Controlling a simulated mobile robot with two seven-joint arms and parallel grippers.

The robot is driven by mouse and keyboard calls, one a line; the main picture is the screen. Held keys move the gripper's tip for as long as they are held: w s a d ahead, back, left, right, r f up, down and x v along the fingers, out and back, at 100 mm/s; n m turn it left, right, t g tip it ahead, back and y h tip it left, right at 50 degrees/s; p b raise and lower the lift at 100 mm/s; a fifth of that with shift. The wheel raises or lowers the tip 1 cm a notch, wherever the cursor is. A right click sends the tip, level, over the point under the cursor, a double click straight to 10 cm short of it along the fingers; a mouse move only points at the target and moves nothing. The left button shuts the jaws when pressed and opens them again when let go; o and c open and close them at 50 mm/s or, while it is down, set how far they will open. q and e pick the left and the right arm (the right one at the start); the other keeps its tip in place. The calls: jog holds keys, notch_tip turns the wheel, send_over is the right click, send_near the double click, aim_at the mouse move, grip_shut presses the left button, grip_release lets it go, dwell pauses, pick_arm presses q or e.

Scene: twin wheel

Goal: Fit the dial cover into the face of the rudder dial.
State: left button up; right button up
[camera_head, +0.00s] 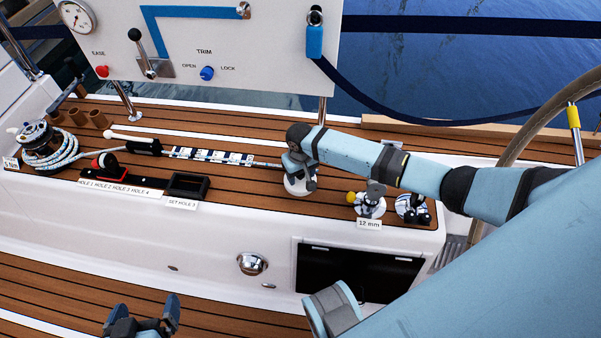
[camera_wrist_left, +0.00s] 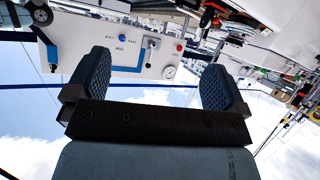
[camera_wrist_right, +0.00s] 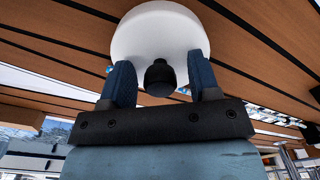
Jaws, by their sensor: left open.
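A round gauge with a white face and a needle (camera_head: 75,16), probably the rudder dial, is at the panel's upper left; it also shows in the left wrist view (camera_wrist_left: 168,72). A white round piece (camera_wrist_right: 150,28) with a black knob (camera_wrist_right: 160,78), possibly the dial cover, is at deck level under my right gripper (camera_head: 300,172). In the right wrist view that gripper's fingers are on both sides of the knob, with gaps, so it is open. My left gripper (camera_head: 143,310) is open and empty at the bottom left, low over the lower deck.
The white panel (camera_head: 240,45) stands behind the bench, with levers and knobs. On the bench are a roped winch (camera_head: 38,140), a black open tray (camera_head: 187,186) and fittings by a "12 mm" label (camera_head: 368,224). A steering wheel rim (camera_head: 540,120) is at the right.

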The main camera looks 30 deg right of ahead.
jog(key=shift+f+b, duration=0.15)
jog(key=shift+b, duration=0.35)
jog(key=shift+f+b, duration=0.1)
jog(key=shift+b, duration=0.45)
notch_tip(320, 180, up, 3)
jog(key=shift+f+p, duration=0.1)
jog(key=shift+p, duration=0.7)
pick_arm(q)
jog(key=p, duration=0.3)
jog(key=shift+s+a+r+p, duration=0.1)
jog(key=shift+a+r+p, duration=0.1)
jog(key=shift+r+p, duration=0.1)
pick_arm(e)
notch_tip(320, 180, up, 12)
jog(key=shift+w+d+f, duration=0.15)
jog(key=shift+w+f, duration=0.05)
jog(key=shift+w, duration=0.05)
